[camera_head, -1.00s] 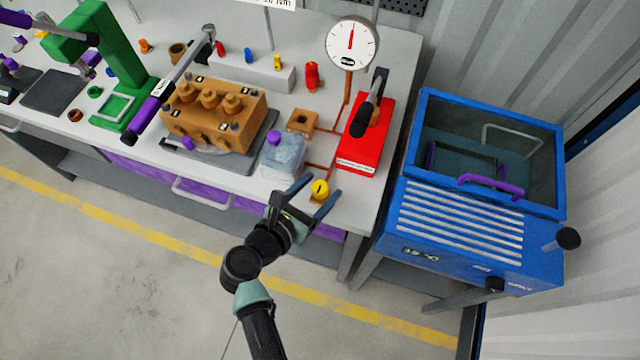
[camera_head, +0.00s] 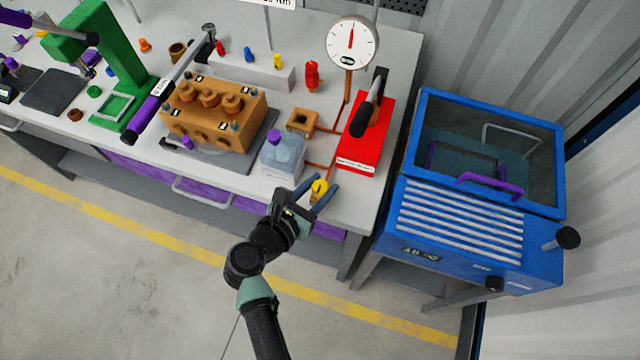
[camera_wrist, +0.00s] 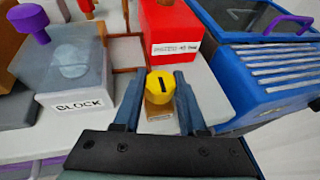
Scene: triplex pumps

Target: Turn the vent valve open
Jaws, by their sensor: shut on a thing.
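The vent valve has a round yellow knob (camera_head: 319,187) with a dark slot on top, set on a small brass-coloured body near the bench's front edge. The knob also shows in the wrist view (camera_wrist: 160,87), with the slot running roughly up and down the picture. My gripper (camera_head: 318,187) is at the valve, with one blue finger on each side of the knob. In the wrist view the fingers (camera_wrist: 160,86) are shut on the yellow knob. The lower part of the valve body is partly hidden by my gripper in the head view.
A clear block (camera_head: 283,157) labelled BLOCK stands left of the valve. A red hand pump (camera_head: 362,145) stands behind it, with copper pipes and a gauge (camera_head: 351,43). A blue cabinet (camera_head: 470,225) is to the right. The floor in front is clear.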

